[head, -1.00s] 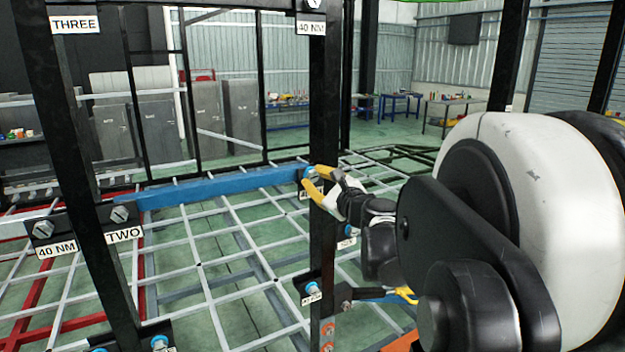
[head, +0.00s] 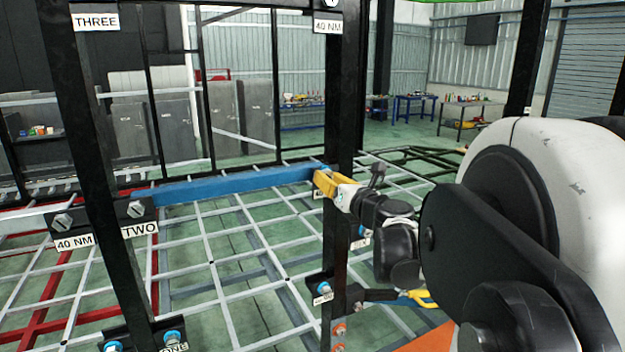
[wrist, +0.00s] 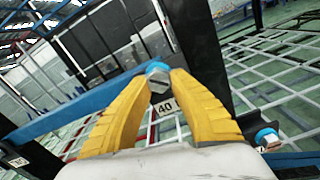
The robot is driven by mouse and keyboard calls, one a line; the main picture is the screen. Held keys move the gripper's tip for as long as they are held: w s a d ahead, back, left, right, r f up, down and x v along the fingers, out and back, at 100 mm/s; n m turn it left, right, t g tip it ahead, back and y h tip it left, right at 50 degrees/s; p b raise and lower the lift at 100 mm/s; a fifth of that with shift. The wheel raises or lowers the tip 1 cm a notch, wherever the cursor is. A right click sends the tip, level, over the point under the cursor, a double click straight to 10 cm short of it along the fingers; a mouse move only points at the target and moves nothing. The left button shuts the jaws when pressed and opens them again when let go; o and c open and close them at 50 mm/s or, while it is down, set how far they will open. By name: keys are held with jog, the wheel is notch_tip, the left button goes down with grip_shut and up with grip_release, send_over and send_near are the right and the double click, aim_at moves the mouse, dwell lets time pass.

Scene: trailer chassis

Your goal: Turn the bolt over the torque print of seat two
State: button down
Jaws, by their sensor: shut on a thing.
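My gripper (head: 322,178) has yellow fingers shut on a bolt at the right end of a blue beam (head: 235,185), by a black post. In the wrist view the bolt (wrist: 158,84) shows a grey hex head with a blue part behind it, between the fingertips (wrist: 160,77). A white print reading 40 (wrist: 166,107) lies just under it, partly hidden by a finger. At the beam's left end a plate carries the TWO label (head: 141,229), a 40 NM print (head: 75,242) and two grey bolts, the left one (head: 62,222) over that print.
Lower on the right post is another blue-marked bolt (head: 323,288); more blue-marked bolts (head: 172,338) sit by the ONE label at bottom left. Black posts and a pale floor grid surround the arm. Benches (head: 415,105) stand far behind.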

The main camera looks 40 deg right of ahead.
jog(key=shift+m, duration=1.6)
jog(key=c, duration=1.4)
grip_release()
jog(key=shift+o, duration=1.3)
jog(key=shift+s+r, duration=0.1)
jog(key=shift+s, duration=0.2)
jog(key=shift+w, duration=0.1)
